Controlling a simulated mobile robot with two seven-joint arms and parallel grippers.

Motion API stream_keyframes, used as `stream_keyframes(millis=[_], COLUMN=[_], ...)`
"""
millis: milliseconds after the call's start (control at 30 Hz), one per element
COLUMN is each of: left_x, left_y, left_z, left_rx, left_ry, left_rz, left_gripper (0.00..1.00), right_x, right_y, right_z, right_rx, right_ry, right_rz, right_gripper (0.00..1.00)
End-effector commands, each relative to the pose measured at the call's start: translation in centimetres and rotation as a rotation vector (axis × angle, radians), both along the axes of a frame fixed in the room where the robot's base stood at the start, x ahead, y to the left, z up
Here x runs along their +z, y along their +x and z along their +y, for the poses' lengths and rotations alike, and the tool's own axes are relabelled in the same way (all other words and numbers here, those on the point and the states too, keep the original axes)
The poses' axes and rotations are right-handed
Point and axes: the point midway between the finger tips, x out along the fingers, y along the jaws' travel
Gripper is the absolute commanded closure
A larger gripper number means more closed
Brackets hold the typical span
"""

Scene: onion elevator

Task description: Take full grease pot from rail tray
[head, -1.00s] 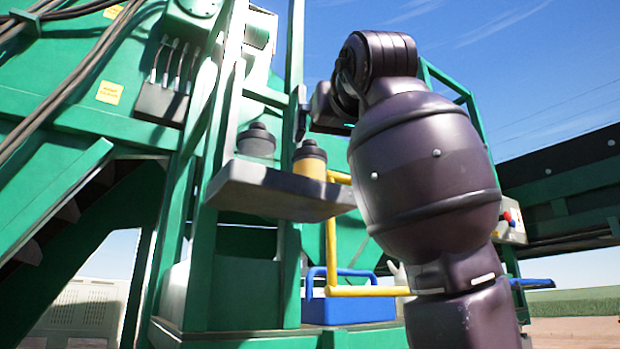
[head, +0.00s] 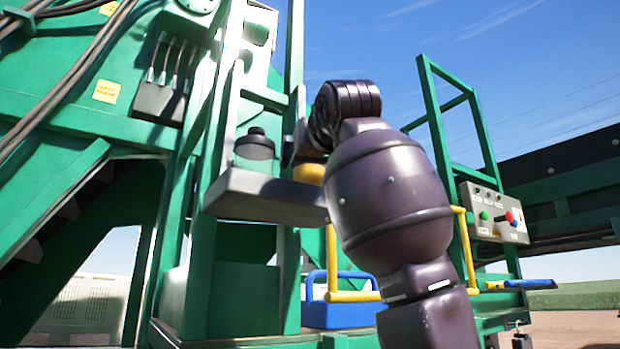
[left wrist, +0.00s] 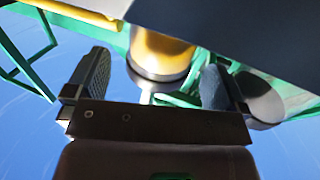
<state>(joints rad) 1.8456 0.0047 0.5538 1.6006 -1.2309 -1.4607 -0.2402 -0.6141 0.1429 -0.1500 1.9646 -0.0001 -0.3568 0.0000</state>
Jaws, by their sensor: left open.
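The full grease pot, with amber contents, stands on the rail tray (head: 262,199); in the head view its amber side (head: 310,172) shows, and its top is hidden behind my arm. In the left wrist view the amber pot (left wrist: 163,52) shows with its dark lid between the two fingers of my left gripper (left wrist: 152,80). The gripper is open, with one finger on each side of the pot's line; I cannot tell whether either touches it. A second pot, grey and clear with a dark lid (head: 255,145), stands to the left on the tray.
In the left wrist view the grey pot (left wrist: 262,97) is close beside the right finger. A green upright (head: 294,60) rises behind the tray. A blue toolbox (head: 335,312), a yellow rail (head: 332,255) and a control box (head: 493,213) lie lower and to the right.

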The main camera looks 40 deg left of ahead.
Motion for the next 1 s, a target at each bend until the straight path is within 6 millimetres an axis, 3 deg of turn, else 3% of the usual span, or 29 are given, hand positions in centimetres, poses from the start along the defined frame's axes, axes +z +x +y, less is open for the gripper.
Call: stream_keyframes(millis=[133, 400, 767, 1000], left_x=[0.1, 0.0, 0.0, 0.1], left_y=[1.3, 1.4, 1.4, 1.4], left_z=[1.4, 1.7, 1.7, 1.6], left_rx=[0.0, -0.001, 0.0, 0.0], left_ry=[0.0, 0.0, 0.0, 0.001], left_rz=[0.001, 0.0, 0.0, -0.001], left_gripper=[0.0, 0.02, 0.57, 0.59], right_x=[0.2, -0.2, 0.1, 0.1], right_y=[-0.3, -0.5, -0.4, -0.4], right_z=[0.0, 0.0, 0.0, 0.0], right_rx=[-0.002, -0.004, -0.003, -0.003], right_ry=[0.0, 0.003, 0.003, 0.003], right_rz=[0.012, 0.017, 0.012, 0.011], right_gripper=[0.57, 0.57, 0.57, 0.57])
